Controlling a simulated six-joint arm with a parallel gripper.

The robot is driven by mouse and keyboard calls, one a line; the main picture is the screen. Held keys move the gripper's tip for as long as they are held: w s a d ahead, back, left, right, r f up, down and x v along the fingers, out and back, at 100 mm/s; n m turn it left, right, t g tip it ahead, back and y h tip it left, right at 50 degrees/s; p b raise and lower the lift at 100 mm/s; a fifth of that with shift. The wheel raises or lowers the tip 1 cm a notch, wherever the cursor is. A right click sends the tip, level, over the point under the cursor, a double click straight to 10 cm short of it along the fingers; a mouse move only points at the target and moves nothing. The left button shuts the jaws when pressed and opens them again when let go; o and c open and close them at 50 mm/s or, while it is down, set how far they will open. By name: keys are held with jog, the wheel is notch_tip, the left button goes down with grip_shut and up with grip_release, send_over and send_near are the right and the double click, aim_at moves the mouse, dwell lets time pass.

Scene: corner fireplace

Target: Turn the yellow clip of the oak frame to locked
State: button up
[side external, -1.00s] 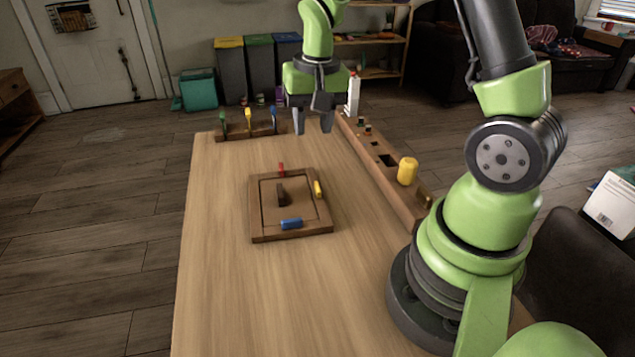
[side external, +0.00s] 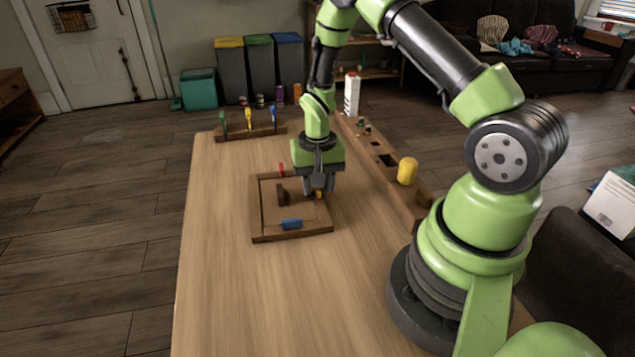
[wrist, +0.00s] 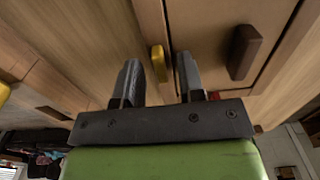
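The oak frame (side external: 262,239) lies flat on the table, with a dark handle (side external: 281,194) on its inner panel. The yellow clip (wrist: 159,63) sits on the frame's right side; in the side view (side external: 318,195) it is mostly hidden by my gripper. My gripper (side external: 318,193) is low over that side. In the wrist view my gripper (wrist: 158,75) is open, with one finger on each side of the yellow clip and visible gaps. A blue clip (side external: 291,224) is on the near side and a red clip (side external: 281,169) on the far side.
A wooden rack (side external: 245,132) with green, yellow and blue levers stands at the table's far edge. A long wooden rail (side external: 400,195) with a yellow cylinder (side external: 407,171) runs along the right. The table left of and in front of the frame is clear.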

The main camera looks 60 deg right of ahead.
jog(key=shift+f, duration=0.1)
grip_shut()
jog(key=shift+n, duration=0.4)
jog(key=n, duration=0.8)
jog(key=shift+n, duration=0.3)
jog(key=n, duration=0.8)
jog(key=shift+n, duration=0.4)
